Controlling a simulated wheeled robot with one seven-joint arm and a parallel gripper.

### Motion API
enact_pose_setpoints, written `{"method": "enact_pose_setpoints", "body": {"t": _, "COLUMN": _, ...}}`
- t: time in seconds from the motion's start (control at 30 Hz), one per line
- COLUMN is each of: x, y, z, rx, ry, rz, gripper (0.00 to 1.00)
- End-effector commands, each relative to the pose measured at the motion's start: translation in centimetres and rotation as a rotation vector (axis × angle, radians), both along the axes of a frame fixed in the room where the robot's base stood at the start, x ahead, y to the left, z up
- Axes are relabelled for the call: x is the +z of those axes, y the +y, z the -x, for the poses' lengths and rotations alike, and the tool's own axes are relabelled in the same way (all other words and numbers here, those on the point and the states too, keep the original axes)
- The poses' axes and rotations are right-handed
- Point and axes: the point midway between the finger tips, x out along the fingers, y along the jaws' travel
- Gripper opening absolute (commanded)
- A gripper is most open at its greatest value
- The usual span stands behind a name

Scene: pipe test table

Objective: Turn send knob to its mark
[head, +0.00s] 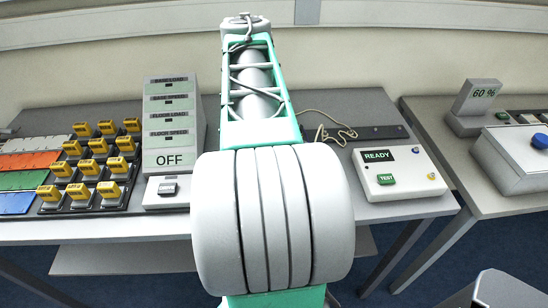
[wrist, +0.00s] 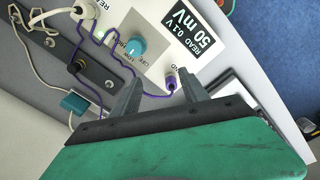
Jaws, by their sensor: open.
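In the wrist view, a teal round knob (wrist: 136,46) stands on a white instrument box (wrist: 160,25). Small printed labels, one like LOW, lie around it; a short light line shows on the knob, but which label it points to I cannot tell. A purple-wired plug (wrist: 171,83) sits in the box beside lettering that ends in ND. My gripper (wrist: 160,90) is open, its two grey fingers apart with nothing gripped. The knob lies beyond the fingertips, nearer the left finger, and contact is not visible. In the head view my arm hides the knob and gripper.
A display (wrist: 190,25) reads 50 mV. Purple wires loop close to the left finger, and another plug (wrist: 85,10) is at the top left. A dark strip (wrist: 75,70) with a teal clip lies left. In the head view, a READY box (head: 400,172) stands right of my arm.

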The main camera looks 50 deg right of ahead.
Motion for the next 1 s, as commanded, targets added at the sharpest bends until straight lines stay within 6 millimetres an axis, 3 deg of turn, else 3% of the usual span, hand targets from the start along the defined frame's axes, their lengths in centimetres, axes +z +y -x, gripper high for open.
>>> {"method": "enact_pose_setpoints", "body": {"t": 0.03, "x": -0.2, "y": -2.2, "z": 1.5, "rx": -0.005, "ry": 0.014, "rz": -0.013, "gripper": 0.52}}
{"method": "enact_pose_setpoints", "body": {"t": 0.17, "x": 0.1, "y": -4.6, "z": 3.5, "rx": 0.017, "ry": 0.030, "rz": -0.032, "gripper": 0.52}}
{"method": "enact_pose_setpoints", "body": {"t": 0.27, "x": -0.8, "y": -4.8, "z": 3.7, "rx": 0.022, "ry": 0.033, "rz": -0.036, "gripper": 0.52}}
{"method": "enact_pose_setpoints", "body": {"t": 0.6, "x": -6.6, "y": -4.8, "z": 3.8, "rx": 0.018, "ry": 0.031, "rz": -0.032, "gripper": 0.52}}
{"method": "enact_pose_setpoints", "body": {"t": 0.9, "x": -7.2, "y": -4.8, "z": 3.7, "rx": 0.018, "ry": 0.030, "rz": -0.030, "gripper": 0.52}}
{"method": "enact_pose_setpoints", "body": {"t": 1.0, "x": -7.2, "y": -4.8, "z": 3.7, "rx": 0.018, "ry": 0.030, "rz": -0.030, "gripper": 0.46}}
